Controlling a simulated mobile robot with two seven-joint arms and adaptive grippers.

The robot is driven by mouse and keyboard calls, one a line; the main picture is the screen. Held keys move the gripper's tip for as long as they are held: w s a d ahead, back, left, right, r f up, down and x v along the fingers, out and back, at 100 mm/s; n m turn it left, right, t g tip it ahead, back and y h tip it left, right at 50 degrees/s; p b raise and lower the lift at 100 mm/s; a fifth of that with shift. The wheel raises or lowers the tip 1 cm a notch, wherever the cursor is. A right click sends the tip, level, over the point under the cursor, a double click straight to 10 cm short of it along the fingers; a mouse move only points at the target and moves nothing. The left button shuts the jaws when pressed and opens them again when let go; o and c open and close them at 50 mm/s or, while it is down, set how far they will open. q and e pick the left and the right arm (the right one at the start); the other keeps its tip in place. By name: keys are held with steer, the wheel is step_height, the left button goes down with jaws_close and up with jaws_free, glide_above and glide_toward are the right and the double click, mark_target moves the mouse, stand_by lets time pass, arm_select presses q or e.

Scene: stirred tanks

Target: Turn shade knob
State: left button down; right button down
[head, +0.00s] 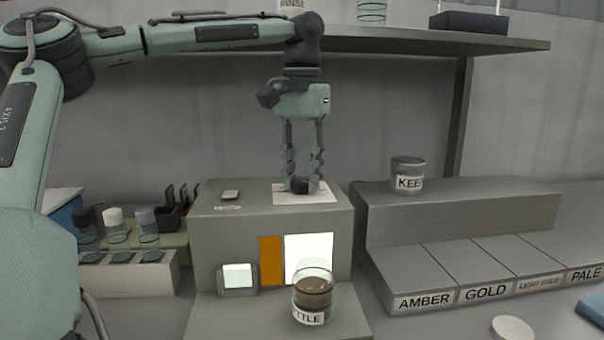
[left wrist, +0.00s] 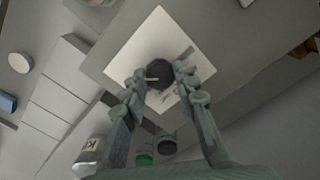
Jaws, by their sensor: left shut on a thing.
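The shade knob (head: 301,186) is a dark round knob on a white plate (head: 288,197) on top of the grey box (head: 225,215). It also shows in the left wrist view (left wrist: 160,73), with a pale pointer mark on it. My left gripper (head: 302,182) comes straight down from above and is shut on the knob, one finger on each side. The fingers show in the left wrist view (left wrist: 160,82) around the knob. On the box's front are an orange patch (head: 271,261) and a bright white panel (head: 309,258). My right gripper is not in view.
A glass jar of brown liquid (head: 313,290) stands before the panel. A jar labelled KEE (head: 407,175) stands on the right step. Labelled bays (head: 423,282) lie below it. Several capped vials (head: 115,227) stand at left. A shelf (head: 420,42) runs overhead.

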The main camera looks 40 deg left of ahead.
mark_target(302, 181)
arm_select(q)
steer(key=shift+m, duration=0.5)
steer(key=c, duration=1.2)
jaws_free()
step_height(302, 181, up, 12)
steer(key=shift+r, duration=0.1)
